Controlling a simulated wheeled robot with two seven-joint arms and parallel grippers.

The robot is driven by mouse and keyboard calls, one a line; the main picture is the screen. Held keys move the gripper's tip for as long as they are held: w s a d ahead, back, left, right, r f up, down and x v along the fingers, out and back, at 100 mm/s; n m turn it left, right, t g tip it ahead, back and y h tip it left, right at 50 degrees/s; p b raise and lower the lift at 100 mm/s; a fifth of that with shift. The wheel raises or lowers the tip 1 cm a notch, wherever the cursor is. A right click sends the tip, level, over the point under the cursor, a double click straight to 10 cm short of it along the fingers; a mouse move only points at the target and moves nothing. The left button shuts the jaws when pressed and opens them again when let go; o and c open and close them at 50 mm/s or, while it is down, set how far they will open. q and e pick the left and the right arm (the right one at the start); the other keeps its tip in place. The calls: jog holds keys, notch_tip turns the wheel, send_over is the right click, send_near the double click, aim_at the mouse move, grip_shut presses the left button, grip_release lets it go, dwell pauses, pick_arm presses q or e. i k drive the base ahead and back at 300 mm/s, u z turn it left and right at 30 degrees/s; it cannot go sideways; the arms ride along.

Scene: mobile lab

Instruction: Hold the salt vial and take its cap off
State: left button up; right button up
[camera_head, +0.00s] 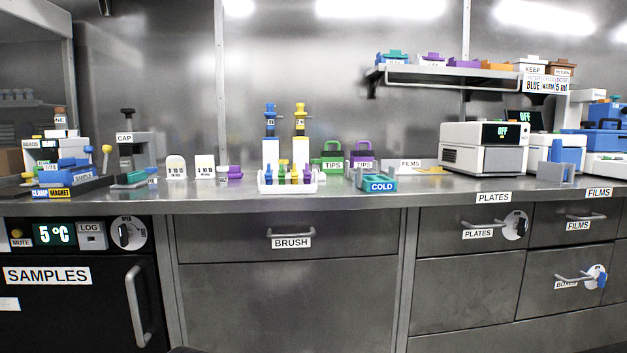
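No vial here can be read as the salt vial. A small white and grey vial-like item (222,173) stands on the counter beside a purple block (235,173). Another small pale item (347,170) stands left of the teal COLD block (380,184); its label cannot be read. A white rack (288,187) near the counter's front edge holds several small tubes with coloured tops. A grey and black device labelled CAP (126,140) stands further left on the counter. Neither of my grippers is in view.
The steel counter (440,192) runs across the view, with drawers and a SAMPLES fridge (75,300) below. White machines (484,148) fill the right. The counter's front strip is mostly clear.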

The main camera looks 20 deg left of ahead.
aim_at(223, 179)
jog(key=z, duration=0.2)
jog(key=i, duration=0.7)
jog(key=u, duration=1.5)
